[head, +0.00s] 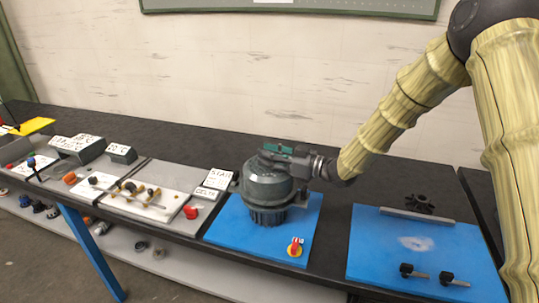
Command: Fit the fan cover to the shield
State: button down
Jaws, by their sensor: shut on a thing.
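The fan cover (268,186) looks like the smooth, dark grey-green rounded housing on the left blue mat (228,222). It sits over a darker ribbed body (266,216), which seems to be the motor with the shield. Whether the cover touches or is seated on the shield cannot be told, as the joint is hidden. My gripper (276,153), dark with teal parts, comes in from the right and is shut at the top of the cover. Its fingertips and the exact grip are hard to make out.
A red and yellow rotary switch (295,247) lies at the mat's front. The right blue mat (375,245) holds a black star-shaped part (420,203), a grey bar (416,214) and two black-headed bolts (447,278). A white board with small parts (130,196) lies left.

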jog(key=shift+f, duration=0.5)
jog(key=c, duration=1)
grip_release()
jog(key=v, duration=1.2)
jog(key=shift+r, duration=0.1)
